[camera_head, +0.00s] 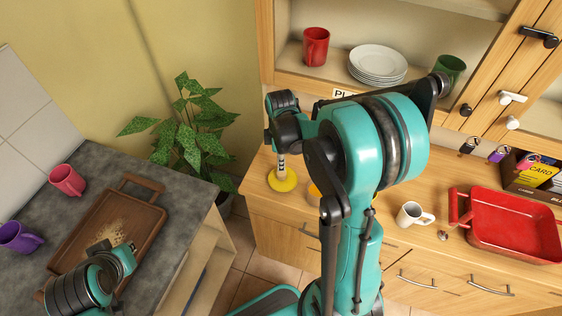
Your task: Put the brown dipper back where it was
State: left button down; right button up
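I cannot make out a brown dipper in this view. A thin black-and-white striped upright piece (282,163) stands over a round yellow base (283,180) on the wooden counter, just below my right arm's wrist. My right gripper's fingers cannot be made out; the arm hides much of this area. My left gripper (124,252) is low over the brown wooden tray (90,227) on the grey counter. Its fingertips are too small and covered to read. Pale brown crumbs or grains lie on the tray beside it.
Pink (67,180) and purple (20,237) mugs stand left of the tray. A white mug (413,214) and a red baking dish (515,228) are on the wooden counter. An orange thing (314,192) is partly hidden by my arm. A leafy plant (187,130) fills the corner.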

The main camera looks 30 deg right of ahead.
jog(key=shift+o, duration=0.4)
jog(key=shift+r, duration=0.1)
jog(key=shift+r+p, duration=0.25)
jog(key=shift+p, duration=0.05)
notch_tip(320, 180, up, 11)
jog(key=p, duration=0.2)
jog(key=shift+p, duration=0.3)
jog(key=shift+r, duration=0.25)
jog(key=shift+s+a+r, duration=0.1)
jog(key=shift+a+r, duration=0.1)
jog(key=shift+r, duration=0.1)
jog(key=s+a+r+m+t, duration=0.2)
jog(key=s+a+m+t, duration=0.5)
jog(key=s+a+m, duration=0.3)
jog(key=s+m, duration=0.1)
jog(key=m, duration=0.1)
jog(key=shift+r+m, duration=0.25)
jog(key=shift+m, duration=0.05)
jog(key=shift+w, duration=0.1)
